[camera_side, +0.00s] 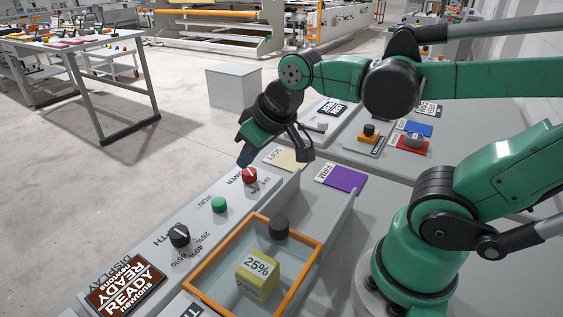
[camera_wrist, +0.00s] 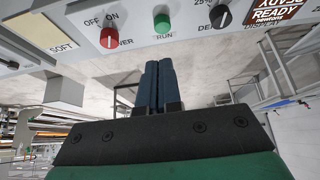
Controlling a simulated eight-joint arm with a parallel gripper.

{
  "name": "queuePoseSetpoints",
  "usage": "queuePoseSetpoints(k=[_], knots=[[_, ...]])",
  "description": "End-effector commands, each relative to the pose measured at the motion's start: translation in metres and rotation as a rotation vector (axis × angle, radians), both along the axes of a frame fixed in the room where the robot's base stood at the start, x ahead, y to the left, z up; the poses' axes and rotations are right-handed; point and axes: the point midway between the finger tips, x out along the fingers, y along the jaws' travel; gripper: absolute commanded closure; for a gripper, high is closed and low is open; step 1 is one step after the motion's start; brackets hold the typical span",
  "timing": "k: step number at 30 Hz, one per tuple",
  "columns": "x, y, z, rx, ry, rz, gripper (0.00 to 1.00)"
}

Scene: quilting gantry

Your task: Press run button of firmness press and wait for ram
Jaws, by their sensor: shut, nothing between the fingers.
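The firmness press has a grey panel with a green run button (camera_side: 219,205), a red power knob (camera_side: 249,176), a black depth knob (camera_side: 179,236) and a display (camera_side: 127,290) reading READY newtons. A yellow block (camera_side: 257,277) marked 25% sits inside the orange-framed clear enclosure (camera_side: 316,252), with the dark round ram (camera_side: 279,228) above and behind it. My gripper (camera_side: 243,163) is shut and empty, above the panel's far end near the power knob, apart from the run button. In the wrist view, the green button (camera_wrist: 163,22) lies just beyond the shut fingertips (camera_wrist: 161,62).
A pale SOFT card (camera_side: 286,158) and a purple FIRM card (camera_side: 341,180) lie beside the panel. Open floor lies left of the panel.

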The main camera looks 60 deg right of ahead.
Motion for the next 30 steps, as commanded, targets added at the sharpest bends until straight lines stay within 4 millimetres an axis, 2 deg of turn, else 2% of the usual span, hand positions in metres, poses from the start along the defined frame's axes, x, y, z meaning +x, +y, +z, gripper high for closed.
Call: queuePoseSetpoints(k=[6,15,22,30], knots=[[0.031,0.001,0.023,0.001,0.193,0.0,1.0],[0.07,0.003,0.033,0.001,0.44,0.0,1.0],[0.082,0.004,0.032,0.0,0.527,-0.001,1.0],[0.083,0.004,0.032,-0.001,0.538,-0.001,1.0]])
